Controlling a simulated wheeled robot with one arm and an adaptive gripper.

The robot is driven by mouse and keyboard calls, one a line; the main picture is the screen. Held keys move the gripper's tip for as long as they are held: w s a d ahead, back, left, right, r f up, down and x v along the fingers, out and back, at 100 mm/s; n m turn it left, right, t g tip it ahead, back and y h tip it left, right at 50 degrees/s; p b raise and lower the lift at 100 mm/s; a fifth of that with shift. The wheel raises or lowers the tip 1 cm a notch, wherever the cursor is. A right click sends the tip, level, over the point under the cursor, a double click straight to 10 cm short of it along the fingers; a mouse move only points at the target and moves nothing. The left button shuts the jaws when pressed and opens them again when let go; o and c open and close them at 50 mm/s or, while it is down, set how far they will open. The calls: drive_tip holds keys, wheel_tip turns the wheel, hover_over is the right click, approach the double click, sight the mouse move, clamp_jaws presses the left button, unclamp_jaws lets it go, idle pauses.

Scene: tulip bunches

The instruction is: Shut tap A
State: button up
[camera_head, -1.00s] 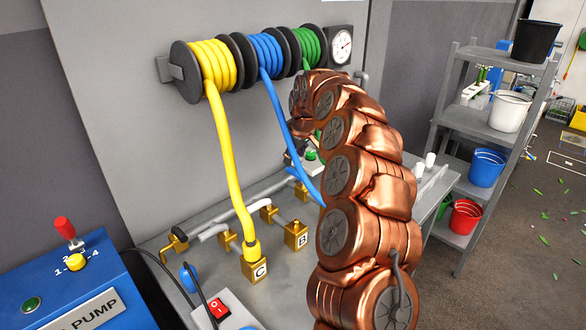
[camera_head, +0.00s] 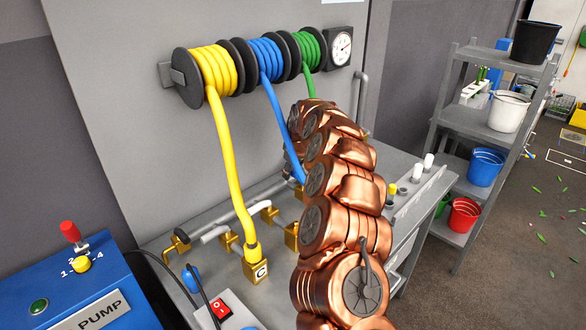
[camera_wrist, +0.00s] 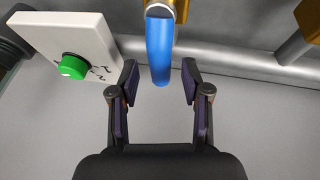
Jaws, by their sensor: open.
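In the wrist view a blue lever handle (camera_wrist: 159,50) hangs from a brass fitting (camera_wrist: 178,10) on a grey pipe. No letter shows there, so I cannot tell whether it is tap A. My gripper (camera_wrist: 159,76) is open, with one finger on each side of the lever's lower end and a gap on both sides. In the head view my arm hides the gripper and tap A. A brass block marked C (camera_head: 256,270) carries the yellow hose (camera_head: 229,160). Another brass block (camera_head: 291,235) is partly behind my arm.
A white plate with a green knob (camera_wrist: 73,66) stands close to the left finger. Blue (camera_head: 267,55) and green (camera_head: 308,50) hose reels hang on the wall panel. A blue pump box (camera_head: 75,295) is at left, a shelf with buckets (camera_head: 485,120) at right.

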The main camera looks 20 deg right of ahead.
clamp_jaws()
idle(0.3)
idle(0.4)
